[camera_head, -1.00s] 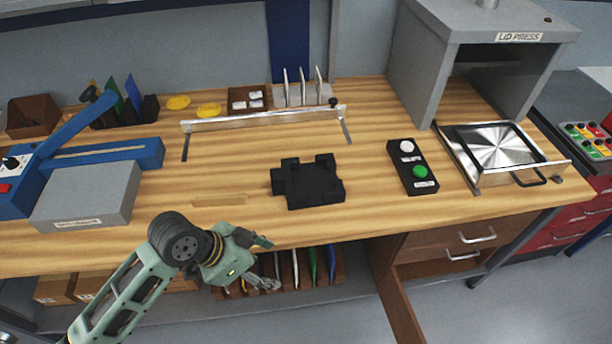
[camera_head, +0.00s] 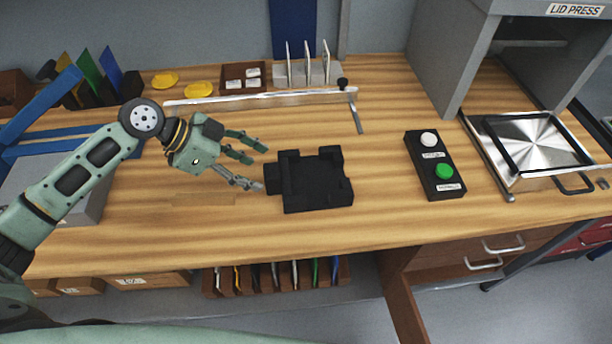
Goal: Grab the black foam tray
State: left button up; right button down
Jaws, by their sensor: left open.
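The black foam tray (camera_head: 318,183) lies flat on the wooden workbench near its front middle. It is a dark block with raised parts along its edges and a stub on its left side. My left gripper (camera_head: 262,168) is open and empty just left of the tray, its fingers pointing toward it. One lower fingertip is close to the tray's left side; I cannot tell whether it touches. My right gripper is not in view.
A metal rail (camera_head: 262,99) runs behind the tray. A black button box (camera_head: 435,165) and a lid press (camera_head: 530,150) stand to the right. A blue and grey machine (camera_head: 30,180) is at left, partly behind my arm. Bench surface (camera_head: 380,170) right of the tray is clear.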

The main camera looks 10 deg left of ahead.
aim_at(268, 174)
pick_arm(q)
jog(key=x, duration=0.2)
jog(key=p+x, duration=0.1)
jog(key=x, duration=0.1)
jog(key=shift+w+a+f, duration=0.15)
jog(key=shift+w+a, duration=0.05)
jog(key=shift+w, duration=0.15)
jog(key=shift+w+d+f+p, duration=0.1)
jog(key=shift+d+f+p, duration=0.2)
jog(key=shift+d+f, duration=0.15)
jog(key=shift+f, duration=0.1)
jog(key=c, duration=1.2)
jog(key=shift+c, duration=0.4)
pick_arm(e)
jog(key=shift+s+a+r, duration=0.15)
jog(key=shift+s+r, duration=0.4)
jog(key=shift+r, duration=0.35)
